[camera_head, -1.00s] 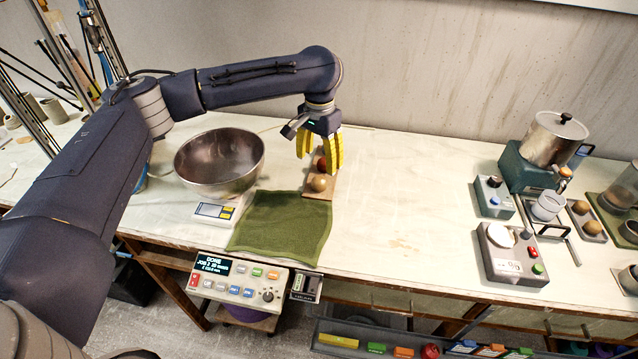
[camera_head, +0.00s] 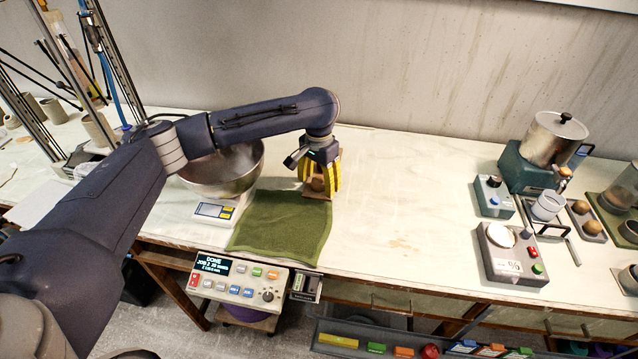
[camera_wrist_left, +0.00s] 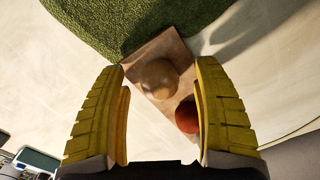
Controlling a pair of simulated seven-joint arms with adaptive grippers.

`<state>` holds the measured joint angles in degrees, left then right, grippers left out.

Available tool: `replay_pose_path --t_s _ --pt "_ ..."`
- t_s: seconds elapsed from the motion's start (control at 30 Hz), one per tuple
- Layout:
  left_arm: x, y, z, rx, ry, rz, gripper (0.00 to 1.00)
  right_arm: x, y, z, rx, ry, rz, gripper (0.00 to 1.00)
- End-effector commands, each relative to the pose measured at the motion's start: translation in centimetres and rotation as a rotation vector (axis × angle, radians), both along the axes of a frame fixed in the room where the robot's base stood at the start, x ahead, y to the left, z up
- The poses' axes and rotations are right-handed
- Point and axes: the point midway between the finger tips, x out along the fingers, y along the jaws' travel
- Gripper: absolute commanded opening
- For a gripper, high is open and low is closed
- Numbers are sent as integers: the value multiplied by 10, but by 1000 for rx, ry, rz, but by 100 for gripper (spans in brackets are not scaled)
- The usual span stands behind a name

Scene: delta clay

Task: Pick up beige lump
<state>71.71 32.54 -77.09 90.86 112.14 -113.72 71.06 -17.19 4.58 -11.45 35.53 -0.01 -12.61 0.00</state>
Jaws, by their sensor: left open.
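The beige lump (camera_head: 318,184) sits on a small brown board (camera_head: 316,196) just behind the green cloth. In the left wrist view the beige lump (camera_wrist_left: 158,79) lies between and ahead of the yellow fingertips, near the middle of the board (camera_wrist_left: 150,48). My left gripper (camera_head: 320,183) points down over the board, open, with its fingers on either side of the lump. In the left wrist view the gripper (camera_wrist_left: 160,85) holds nothing. A reddish-brown lump (camera_wrist_left: 188,117) lies beside the beige one, close to the right finger and partly hidden by it. My right gripper is out of view.
A green cloth (camera_head: 285,220) lies in front of the board. A metal bowl (camera_head: 240,170) on a scale (camera_head: 214,211) stands to the left, under my arm. The table to the right of the gripper is clear up to the control boxes (camera_head: 510,255).

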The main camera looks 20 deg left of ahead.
Motion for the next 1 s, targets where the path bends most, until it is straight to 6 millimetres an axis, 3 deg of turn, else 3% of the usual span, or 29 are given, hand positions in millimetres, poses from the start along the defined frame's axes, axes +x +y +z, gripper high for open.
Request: replay_pose_path --t_s 0.4,1.0 --pt "0 0 -8 0 0 0 69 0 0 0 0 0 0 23" --pt "0 0 -8 0 0 0 0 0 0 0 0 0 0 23"
